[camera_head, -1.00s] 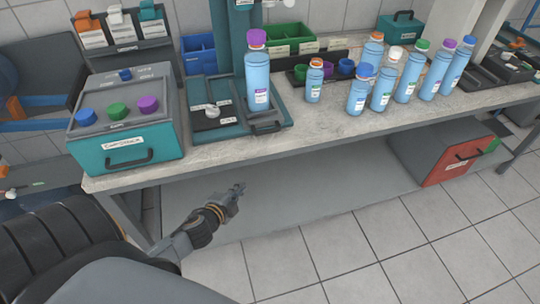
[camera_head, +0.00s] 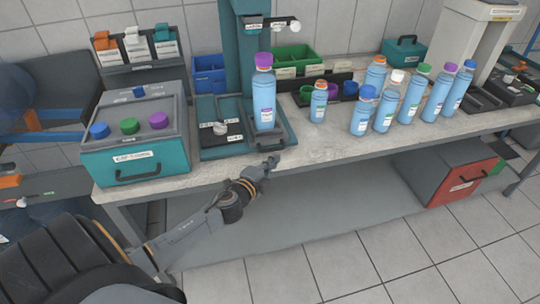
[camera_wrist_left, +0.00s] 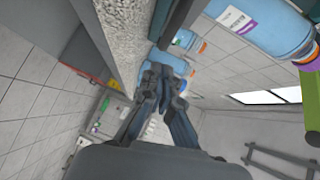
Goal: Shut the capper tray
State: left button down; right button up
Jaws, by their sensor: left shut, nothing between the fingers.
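The capper tray (camera_head: 247,149) is a dark teal tray at the foot of a teal column (camera_head: 238,50). It reaches forward from the column toward the bench's front edge, with a dark handle (camera_head: 270,143) at its front. A blue bottle with a purple cap (camera_head: 264,95) stands upright on it; a bottle with a purple neck is close at the upper right in the left wrist view (camera_wrist_left: 260,25). My left gripper (camera_head: 271,162) is shut and empty, just in front of the handle near the bench edge. Whether they touch is unclear. My right gripper is out of view.
A teal box with coloured knobs (camera_head: 135,160) stands left of the tray. Several blue bottles (camera_head: 384,105) stand to the right. A red-fronted box (camera_head: 465,185) sits below the bench.

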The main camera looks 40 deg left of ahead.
aim_at(265, 150)
pick_arm(q)
jog(key=shift+w+a+f, duration=0.15)
jog(key=shift+w+a, duration=0.25)
jog(key=shift+a, duration=0.2)
jog(key=shift+w+a+f, duration=0.15)
jog(key=shift+w+a, duration=0.25)
jog(key=shift+a, duration=0.15)
jog(key=w+a+b, duration=0.1)
jog(key=w+a, duration=0.1)
jog(key=a, duration=0.1)
jog(key=shift+w+a, duration=0.1)
jog(key=shift+w, duration=0.3)
jog(key=shift+s, duration=0.1)
